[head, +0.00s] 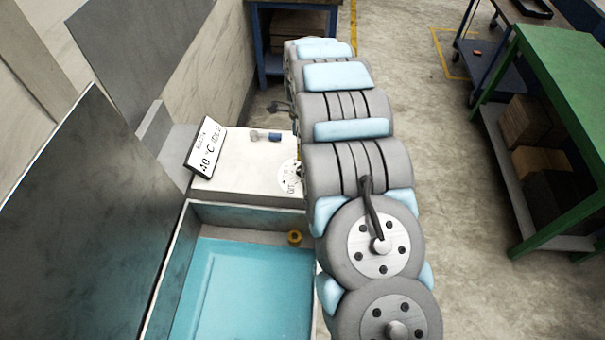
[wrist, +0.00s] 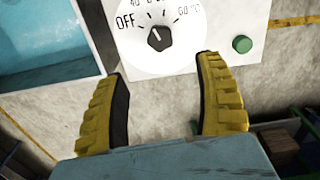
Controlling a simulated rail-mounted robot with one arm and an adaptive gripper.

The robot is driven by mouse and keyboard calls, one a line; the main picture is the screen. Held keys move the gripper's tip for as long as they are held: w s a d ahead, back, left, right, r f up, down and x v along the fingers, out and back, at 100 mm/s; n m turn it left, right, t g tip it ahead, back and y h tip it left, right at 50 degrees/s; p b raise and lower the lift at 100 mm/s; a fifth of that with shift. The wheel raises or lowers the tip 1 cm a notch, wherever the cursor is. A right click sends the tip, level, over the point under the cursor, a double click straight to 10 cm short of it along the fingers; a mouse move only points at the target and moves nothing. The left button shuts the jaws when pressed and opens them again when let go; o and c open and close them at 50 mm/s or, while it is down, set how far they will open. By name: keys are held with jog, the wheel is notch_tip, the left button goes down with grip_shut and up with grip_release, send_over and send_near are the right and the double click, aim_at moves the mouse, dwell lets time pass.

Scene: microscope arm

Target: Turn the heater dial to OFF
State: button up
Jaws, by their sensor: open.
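The heater dial is a round white plate with black marks and a small black knob (wrist: 159,38) at its centre. In the wrist view OFF is printed at the left and higher temperatures run round to the right. The knob's small light mark faces up and slightly left, toward the scale's upper part and not squarely at OFF. My gripper (wrist: 161,67) is open and empty, its yellow ridged fingers below the knob, one on each side and apart from it. In the head view the white dial plate (head: 290,178) is partly covered by my arm, which hides the gripper.
A green button (wrist: 242,44) is right of the dial. The water bath (head: 245,285) lies beside the dial's housing, with a display (head: 206,147) behind. A green bench (head: 550,110) stands at right across open floor.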

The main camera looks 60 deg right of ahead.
jog(key=shift+f+p, duration=0.75)
jog(key=shift+f, duration=5.4)
jog(key=c, duration=1.2)
jog(key=shift+n, duration=0.3)
jog(key=n, duration=0.3)
jog(key=shift+w, duration=0.1)
jog(key=n, duration=0.4)
jog(key=shift+b, duration=0.4)
jog(key=shift+n, duration=0.3)
